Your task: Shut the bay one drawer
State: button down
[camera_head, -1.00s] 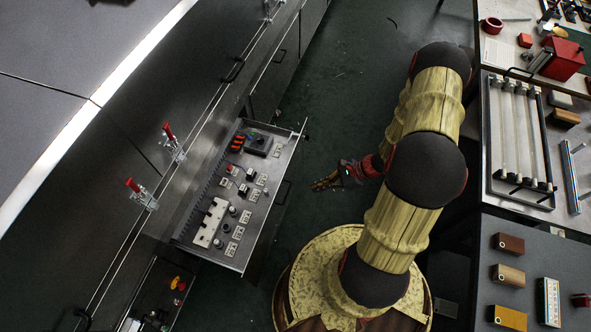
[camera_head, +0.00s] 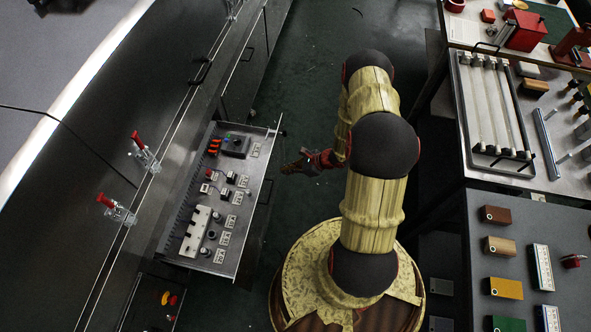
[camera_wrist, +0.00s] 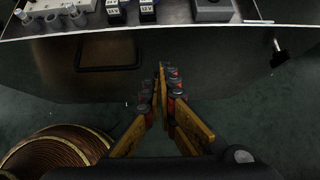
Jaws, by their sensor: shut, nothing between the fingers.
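An open drawer (camera_head: 238,236) stands out from the dark cabinet on the left, with switches, sockets and terminal blocks inside. I cannot read a bay label on it. Its front panel (camera_wrist: 60,75) spans the upper part of the wrist view, with a dark rectangular handle (camera_wrist: 107,68) left of centre. My gripper (camera_head: 286,168) is just right of the drawer's front, toward its far end. In the wrist view my gripper (camera_wrist: 161,72) is shut and empty, fingers pointing at the front panel, right of the handle. Contact with the panel cannot be told.
Another open section (camera_head: 150,305) with red and yellow parts shows at the lower left. Red-handled clamps (camera_head: 143,150) stand on the cabinet top. A workbench (camera_head: 480,215) with blocks and a tray is at the right.

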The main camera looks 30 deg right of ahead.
jog(key=shift+w+a+f+b, duration=0.15)
jog(key=shift+w+a+b, duration=0.15)
jog(key=shift+w+a, duration=0.55)
jog(key=shift+w+a+f+b, duration=0.15)
jog(key=shift+w+a+b, duration=0.1)
jog(key=shift+w+a, duration=0.55)
jog(key=shift+w+a, duration=0.1)
